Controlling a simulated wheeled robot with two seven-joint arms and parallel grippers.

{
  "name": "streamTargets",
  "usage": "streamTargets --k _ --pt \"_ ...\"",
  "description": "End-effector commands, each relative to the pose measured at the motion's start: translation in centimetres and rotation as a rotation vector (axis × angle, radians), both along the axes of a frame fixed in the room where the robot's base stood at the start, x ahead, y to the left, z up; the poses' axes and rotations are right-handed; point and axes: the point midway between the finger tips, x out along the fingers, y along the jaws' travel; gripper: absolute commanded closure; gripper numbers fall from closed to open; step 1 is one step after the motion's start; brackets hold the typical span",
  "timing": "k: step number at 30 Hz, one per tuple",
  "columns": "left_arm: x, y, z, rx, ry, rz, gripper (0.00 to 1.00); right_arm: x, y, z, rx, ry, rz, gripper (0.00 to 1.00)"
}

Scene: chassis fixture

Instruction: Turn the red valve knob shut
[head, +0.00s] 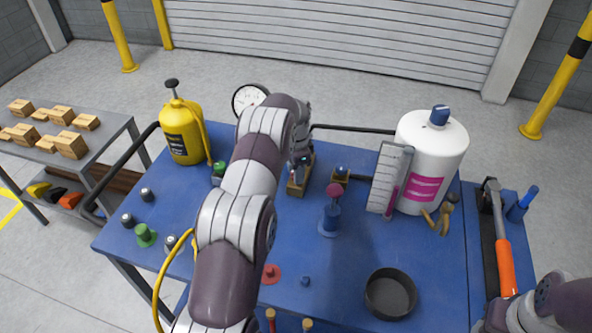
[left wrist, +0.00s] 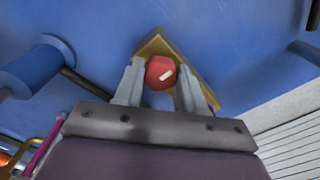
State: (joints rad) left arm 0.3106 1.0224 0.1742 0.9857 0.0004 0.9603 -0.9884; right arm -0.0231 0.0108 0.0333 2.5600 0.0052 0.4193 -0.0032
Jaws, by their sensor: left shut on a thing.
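The red valve knob (left wrist: 160,72) shows in the left wrist view, with a short white mark on its top that lies slightly slanted across the picture. It sits over a tan, square-cornered base (left wrist: 205,92). My left gripper (left wrist: 160,82) has one finger on each side of the knob and is shut on it. In the head view my left gripper (head: 301,158) is above the tan base (head: 296,188) near the back middle of the blue table; the knob is hidden there. My right arm enters at the lower right, with its gripper out of view.
A pink-topped blue fitting (head: 331,212) stands right of my left gripper. A white tank (head: 432,155), yellow bottle (head: 184,132) and round gauge (head: 249,98) stand around the blue table (head: 345,265). A black dish (head: 390,293) and orange-handled tool (head: 504,265) lie at the right.

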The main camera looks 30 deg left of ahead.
Motion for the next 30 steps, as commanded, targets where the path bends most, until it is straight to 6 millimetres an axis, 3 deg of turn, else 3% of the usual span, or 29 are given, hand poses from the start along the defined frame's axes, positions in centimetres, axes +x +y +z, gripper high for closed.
streamTargets --k 5,6,8,16,19,27,30 --pt "0.2 0.1 0.3 0.003 -0.008 -0.001 0.91 0.0 0.0 0.0 0.000 0.000 0.000 0.57" --pt "0.2 0.1 0.3 0.003 -0.008 -0.001 0.54 0.0 0.0 0.0 0.000 0.000 0.000 0.57" --pt "0.2 0.1 0.3 0.004 -0.007 -0.001 0.35 0.0 0.0 0.0 0.000 0.000 0.000 0.57" --pt "0.1 0.1 0.2 0.002 -0.003 0.000 0.35 0.0 0.0 0.1 0.000 0.000 0.000 0.57" --pt "0.1 0.0 1.3 0.001 -0.002 0.000 0.35 0.0 0.0 1.0 0.000 0.000 0.000 0.57" --pt "0.0 0.1 9.3 0.002 -0.003 0.000 0.35 0.0 0.0 7.8 0.000 -0.001 0.000 0.57" --pt "0.0 0.1 11.4 0.002 -0.003 0.000 0.35 0.0 0.0 9.7 0.000 0.000 0.000 0.57"
